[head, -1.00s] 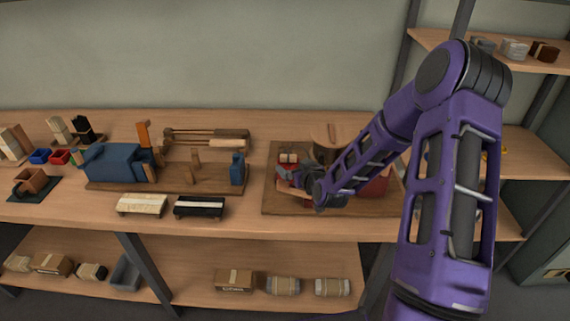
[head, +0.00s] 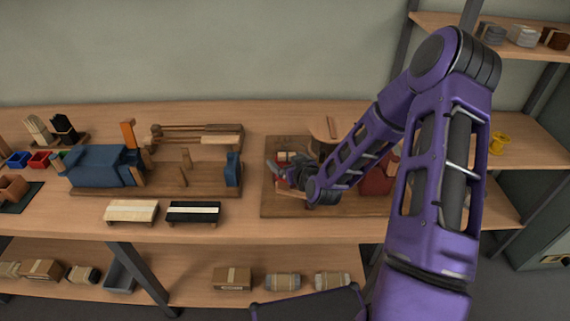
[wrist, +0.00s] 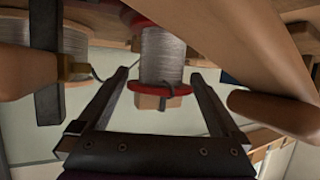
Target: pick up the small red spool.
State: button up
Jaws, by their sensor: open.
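The small spool (wrist: 163,55), wound with grey wire between red flanges, is at the top middle of the wrist view. Its lower red flange lies between the tips of my gripper (wrist: 161,78). The fingers are spread on either side, with a gap on both sides of the spool, so they do not grip it. A loose wire end hangs over the flange. In the head view my gripper (head: 288,171) is low over the wooden board (head: 240,209)-free right-hand station, and the spool cannot be made out clearly there.
In the wrist view, a larger wire spool (wrist: 75,42) stands left and a wooden rod (wrist: 275,108) lies close right of the right finger. A yellow cup (head: 500,143) is far right.

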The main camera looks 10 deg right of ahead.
jog(key=shift+s, duration=0.1)
jog(key=shift+c, duration=0.3)
jog(key=c, duration=1)
jog(key=shift+c, duration=0.4)
jog(key=shift+r, duration=0.1)
